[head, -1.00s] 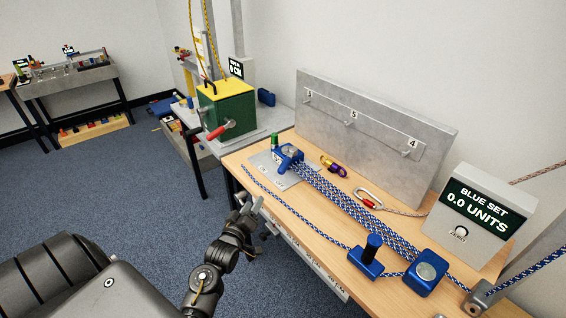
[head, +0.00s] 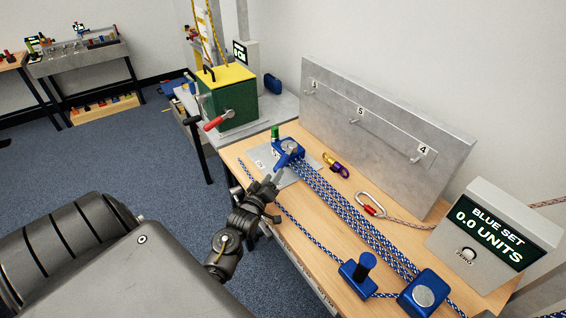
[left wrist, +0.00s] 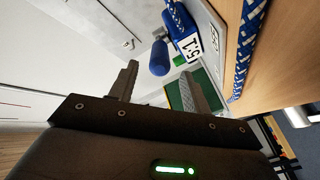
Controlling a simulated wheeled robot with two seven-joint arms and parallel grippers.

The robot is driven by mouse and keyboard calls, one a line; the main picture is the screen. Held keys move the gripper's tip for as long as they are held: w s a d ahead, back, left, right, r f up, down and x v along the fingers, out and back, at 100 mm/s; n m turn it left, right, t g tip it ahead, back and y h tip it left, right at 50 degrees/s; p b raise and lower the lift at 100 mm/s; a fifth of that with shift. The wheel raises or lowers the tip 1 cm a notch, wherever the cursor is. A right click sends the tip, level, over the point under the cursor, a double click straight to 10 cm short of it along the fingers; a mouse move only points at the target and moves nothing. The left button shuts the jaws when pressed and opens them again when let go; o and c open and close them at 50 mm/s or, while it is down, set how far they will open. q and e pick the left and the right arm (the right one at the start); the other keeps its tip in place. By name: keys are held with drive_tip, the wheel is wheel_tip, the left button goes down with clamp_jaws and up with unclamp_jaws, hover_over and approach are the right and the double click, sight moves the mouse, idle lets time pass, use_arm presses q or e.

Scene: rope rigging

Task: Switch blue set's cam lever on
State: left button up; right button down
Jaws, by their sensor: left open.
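The blue set's far block (head: 288,147) sits on a grey plate at the far end of the wooden table. A short blue lever (head: 283,161) sticks out from its near side. In the left wrist view this blue lever (left wrist: 159,57) shows just beyond the fingers, beside a blue part labelled 5:1 (left wrist: 189,44). My left gripper (head: 272,182) is open and empty, just short of the lever and apart from it. Its two fingers (left wrist: 160,88) also show in the left wrist view. Blue-and-white rope (head: 350,215) runs to the near blue block (head: 424,294). My right gripper is out of view.
A blue base with a dark blue post (head: 362,272) stands near the table's front edge. The display (head: 493,232) reads 0.0 units. A grey hook board (head: 385,130) stands behind, with carabiners before it. A green box with a red handle (head: 228,105) stands beyond.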

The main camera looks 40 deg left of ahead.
sight(282, 164)
use_arm(q)
drive_tip(key=p+x, duration=0.1)
drive_tip(key=x, duration=0.5)
drive_tip(key=shift+w, duration=0.3)
drive_tip(key=shift+w+a, duration=0.15)
drive_tip(key=shift+w, duration=0.4)
drive_tip(key=shift+w+f, duration=0.1)
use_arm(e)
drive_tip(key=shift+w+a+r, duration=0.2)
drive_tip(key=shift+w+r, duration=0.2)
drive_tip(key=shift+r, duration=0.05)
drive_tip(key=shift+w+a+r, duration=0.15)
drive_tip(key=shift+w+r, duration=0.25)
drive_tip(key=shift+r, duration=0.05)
use_arm(q)
clamp_jaws()
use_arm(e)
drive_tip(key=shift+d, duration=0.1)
